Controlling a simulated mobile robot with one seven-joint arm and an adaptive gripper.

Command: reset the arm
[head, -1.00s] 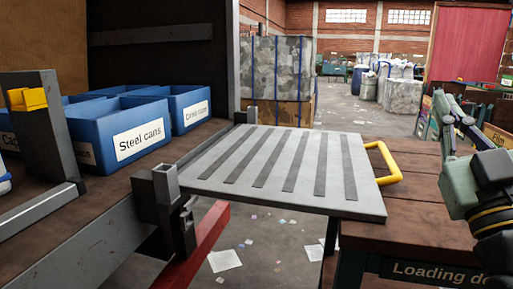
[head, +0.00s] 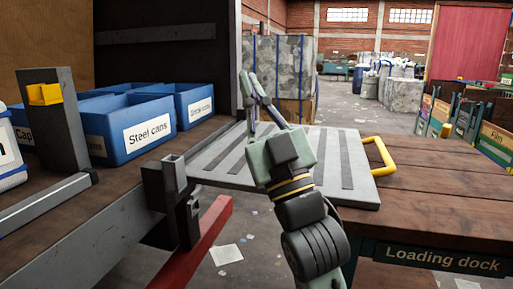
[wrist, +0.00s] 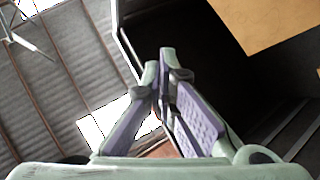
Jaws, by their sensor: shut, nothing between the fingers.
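My gripper (head: 257,88) is in the middle of the head view, raised in front of the grey slatted plate (head: 345,185) and hiding part of it. Its fingers point up and away, with nothing between them. In the wrist view my gripper (wrist: 163,65) shows its two fingers meeting near the tips, shut and empty. Behind them the wrist view shows the roof and a dark interior.
Blue bins, one labelled Steel cans (head: 130,128), stand on the left bench behind a post with a yellow block (head: 44,94). The plate bridges to the wooden Loading dock table (head: 440,220), whose top is largely clear. A yellow handle (head: 381,155) edges the plate.

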